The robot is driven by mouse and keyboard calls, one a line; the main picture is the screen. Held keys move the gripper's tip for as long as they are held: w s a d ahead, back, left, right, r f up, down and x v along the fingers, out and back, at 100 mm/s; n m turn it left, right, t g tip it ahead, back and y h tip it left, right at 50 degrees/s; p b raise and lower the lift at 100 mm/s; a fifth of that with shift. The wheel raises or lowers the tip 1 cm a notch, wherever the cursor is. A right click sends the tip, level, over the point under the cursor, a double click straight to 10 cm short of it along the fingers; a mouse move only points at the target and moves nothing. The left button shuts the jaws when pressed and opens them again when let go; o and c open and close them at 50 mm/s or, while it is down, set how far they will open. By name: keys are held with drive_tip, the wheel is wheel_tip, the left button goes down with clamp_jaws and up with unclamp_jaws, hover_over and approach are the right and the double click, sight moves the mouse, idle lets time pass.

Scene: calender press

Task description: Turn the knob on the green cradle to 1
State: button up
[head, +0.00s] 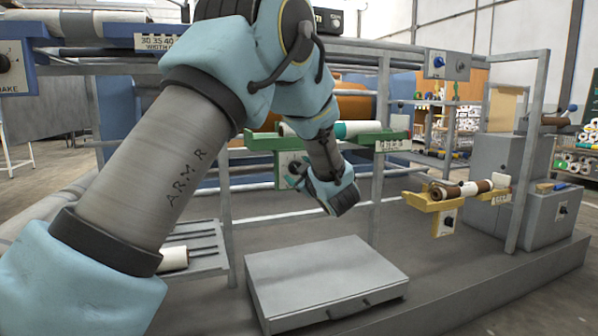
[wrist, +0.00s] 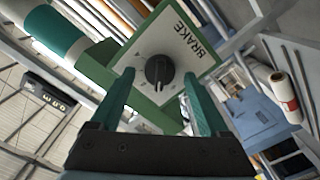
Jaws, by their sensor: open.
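The green cradle (head: 262,142) holds a white and teal roll (head: 355,128) in the head view. Its white plate marked BRAKE (wrist: 180,45) carries a round black knob (wrist: 159,71), seen close in the wrist view. The dial marks around the knob are too small to read. My gripper (wrist: 165,90) is open, with one teal finger on each side of the knob in the picture. I cannot tell whether the fingers reach the knob. In the head view my gripper (head: 300,170) is in front of the cradle and partly hides the plate.
A yellow cradle (head: 445,203) with a brown and white roll is to the right. A grey lidded box (head: 325,280) lies below my gripper. Metal posts (head: 378,170) stand close by.

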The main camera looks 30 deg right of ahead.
drive_tip(key=shift+s, duration=0.15)
drive_tip(key=s+a+p, duration=0.1)
drive_tip(key=s, duration=0.9)
drive_tip(key=shift+s+a+p, duration=0.2)
drive_tip(key=shift+p, duration=0.15)
drive_tip(key=w+a+f+m+g+h, duration=0.1)
drive_tip(key=w+a+f+m+g, duration=0.25)
drive_tip(key=a, duration=0.55)
drive_tip(key=w+a+f+m+g+h, duration=0.15)
drive_tip(key=w+a+f+g, duration=0.3)
drive_tip(key=a, duration=0.45)
drive_tip(key=s+a+f+m+g+y, duration=0.1)
drive_tip(key=s+a+f+g+y, duration=0.15)
drive_tip(key=s+a, duration=0.4)
drive_tip(key=s+a+f+m+g+y, duration=0.1)
drive_tip(key=s+a+g, duration=0.25)
drive_tip(key=a, duration=0.65)
drive_tip(key=s+a+f+m+g+y, duration=0.1)
drive_tip(key=s+a+f+g, duration=0.1)
drive_tip(key=s+a, duration=0.5)
wheel_tip(320, 180, up, 34)
drive_tip(key=a+p, duration=0.1)
drive_tip(key=p, duration=3.3)
drive_tip(key=shift+w+a, duration=0.25)
drive_tip(key=shift+a, duration=0.15)
